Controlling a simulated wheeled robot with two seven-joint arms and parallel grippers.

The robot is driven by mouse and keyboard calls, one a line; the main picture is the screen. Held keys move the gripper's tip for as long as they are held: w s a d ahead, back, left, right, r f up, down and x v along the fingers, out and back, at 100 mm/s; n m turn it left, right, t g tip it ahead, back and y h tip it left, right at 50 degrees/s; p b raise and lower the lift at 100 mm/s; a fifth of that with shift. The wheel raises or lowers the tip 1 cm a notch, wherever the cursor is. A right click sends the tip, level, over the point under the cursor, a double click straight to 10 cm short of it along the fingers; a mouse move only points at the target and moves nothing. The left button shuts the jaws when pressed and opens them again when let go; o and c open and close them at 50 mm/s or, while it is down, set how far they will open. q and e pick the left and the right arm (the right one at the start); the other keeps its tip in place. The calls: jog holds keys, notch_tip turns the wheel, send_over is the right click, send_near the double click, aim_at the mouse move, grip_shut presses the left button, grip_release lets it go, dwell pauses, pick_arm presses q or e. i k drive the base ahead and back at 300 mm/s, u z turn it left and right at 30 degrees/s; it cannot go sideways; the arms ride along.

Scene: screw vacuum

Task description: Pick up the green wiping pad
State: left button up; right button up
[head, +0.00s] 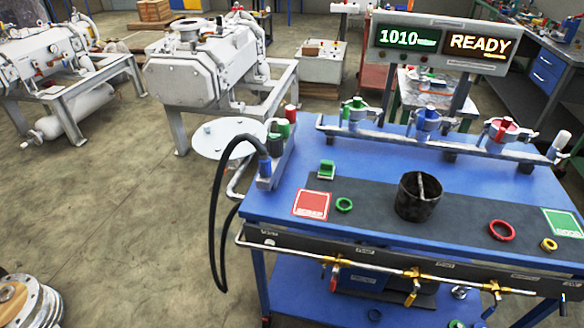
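A small green block-like object (326,170), which looks like the green wiping pad, sits on the blue workbench (270,205). It is at the left end of the dark mat (375,205), behind the red square label. Its fine shape is too small to make out. Neither of my grippers is in the head view, and nothing is seen touching the pad.
Near the pad are a red square label (311,205), a green ring (344,204) and a dark cup (407,204). A red ring (501,230) and yellow ring (548,244) lie right. A valve rail (400,137) runs behind; a black hose (213,220) hangs left.

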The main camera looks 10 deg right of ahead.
aim_at(327, 169)
jog(key=u, duration=1.9)
jog(key=i, duration=1.15)
jog(key=z, duration=2.25)
